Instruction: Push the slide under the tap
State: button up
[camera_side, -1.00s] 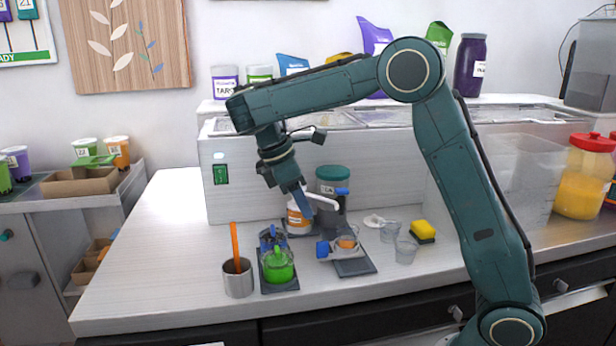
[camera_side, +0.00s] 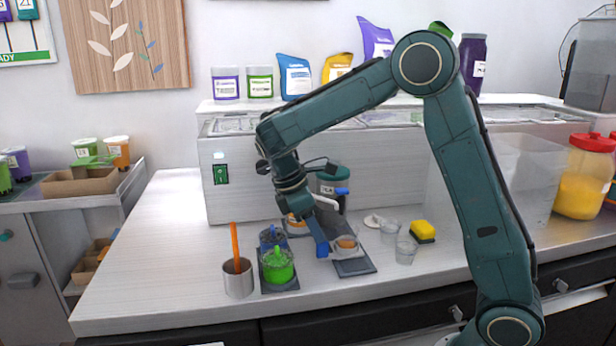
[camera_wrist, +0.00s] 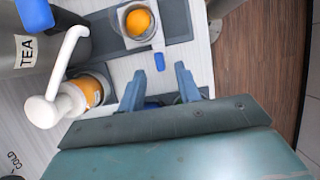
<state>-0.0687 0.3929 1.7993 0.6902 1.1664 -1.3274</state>
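The slide (camera_wrist: 160,40) is a light plate carrying a clear cup of orange liquid (camera_wrist: 138,22), with a blue handle (camera_wrist: 160,62). It sits on a dark rail (camera_side: 355,268). The cup also shows in the side view (camera_side: 346,243). The white tap (camera_wrist: 72,55) juts from the dispenser labelled TEA (camera_wrist: 25,50), left of the slide in the wrist view. My gripper (camera_wrist: 158,72) is open, pointing down. The handle lies just beyond and between its fingertips in the wrist view; I cannot tell whether they touch.
An orange container (camera_wrist: 90,90) stands near the tap. A green pot (camera_side: 278,266) and a metal cup with an orange stick (camera_side: 238,280) stand on the left. Clear cups (camera_side: 405,250) and a yellow sponge (camera_side: 422,230) stand on the right.

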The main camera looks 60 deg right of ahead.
aim_at(322, 245)
jog(key=shift+x, duration=2.75)
grip_shut()
